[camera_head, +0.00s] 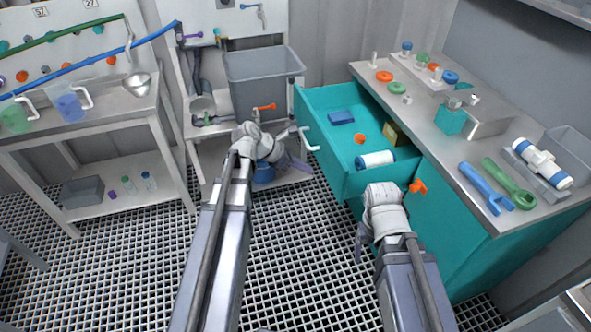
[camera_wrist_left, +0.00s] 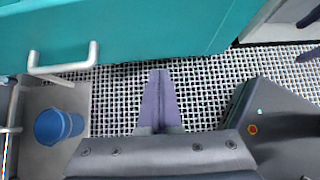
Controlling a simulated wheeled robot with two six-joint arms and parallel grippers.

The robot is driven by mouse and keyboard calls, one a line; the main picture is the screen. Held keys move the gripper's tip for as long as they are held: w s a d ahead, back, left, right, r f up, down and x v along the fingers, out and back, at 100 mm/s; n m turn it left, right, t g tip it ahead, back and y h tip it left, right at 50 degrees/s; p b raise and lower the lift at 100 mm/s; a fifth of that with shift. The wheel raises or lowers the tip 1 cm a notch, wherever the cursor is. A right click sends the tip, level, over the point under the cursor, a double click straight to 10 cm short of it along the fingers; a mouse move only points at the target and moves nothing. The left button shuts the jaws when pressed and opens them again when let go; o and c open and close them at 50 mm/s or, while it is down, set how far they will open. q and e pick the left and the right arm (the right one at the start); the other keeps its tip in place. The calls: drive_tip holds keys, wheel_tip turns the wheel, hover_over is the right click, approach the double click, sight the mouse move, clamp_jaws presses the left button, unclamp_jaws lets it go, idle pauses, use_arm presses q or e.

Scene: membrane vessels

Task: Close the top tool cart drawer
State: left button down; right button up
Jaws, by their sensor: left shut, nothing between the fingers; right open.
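The top drawer (camera_head: 328,150) of the teal tool cart (camera_head: 449,222) is pulled out to the left. It holds a blue block (camera_head: 341,117), an orange piece (camera_head: 360,138), a tan block (camera_head: 397,134) and a white cylinder with a blue end (camera_head: 376,160). Its pale bar handle (camera_head: 308,139) is on the front panel and shows in the left wrist view (camera_wrist_left: 63,69). My left gripper (camera_head: 298,166) is shut and empty, low beside the drawer front, apart from the handle; its fingers (camera_wrist_left: 158,88) point toward the teal panel. My right gripper (camera_head: 359,252) is beside the cart, below the drawer's near side.
An orange valve (camera_head: 417,186) is on the cart's near side. Wrenches (camera_head: 487,187) and fittings lie on the cart top. A grey sink stand (camera_head: 263,77) with a blue cup (camera_head: 263,173) on its lower shelf is left of the drawer. The grated floor between is clear.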

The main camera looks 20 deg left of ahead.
sight(392, 155)
use_arm(q)
drive_tip(key=shift+w+d+f, duration=0.2)
drive_tip(key=shift+w+d, duration=0.3)
drive_tip(key=shift+d, duration=0.2)
drive_tip(key=shift+w+d+f, duration=0.2)
drive_tip(key=shift+w+d, duration=0.25)
drive_tip(key=shift+d, duration=0.3)
drive_tip(key=shift+w+d+f, duration=0.2)
drive_tip(key=shift+w+d, duration=0.3)
drive_tip(key=shift+d, duration=0.2)
use_arm(e)
drive_tip(key=shift+f, duration=0.6)
use_arm(q)
drive_tip(key=w+d, duration=0.4)
drive_tip(key=d, duration=0.2)
drive_tip(key=w+d, duration=0.5)
drive_tip(key=d, duration=0.2)
drive_tip(key=w+d, duration=0.4)
drive_tip(key=d, duration=0.3)
drive_tip(key=shift+w+d, duration=0.1)
drive_tip(key=shift+w, duration=0.25)
drive_tip(key=shift+d, duration=0.1)
drive_tip(key=shift+w+d+r, duration=0.1)
drive_tip(key=shift+w, duration=0.05)
use_arm(e)
drive_tip(key=shift+a, duration=0.1)
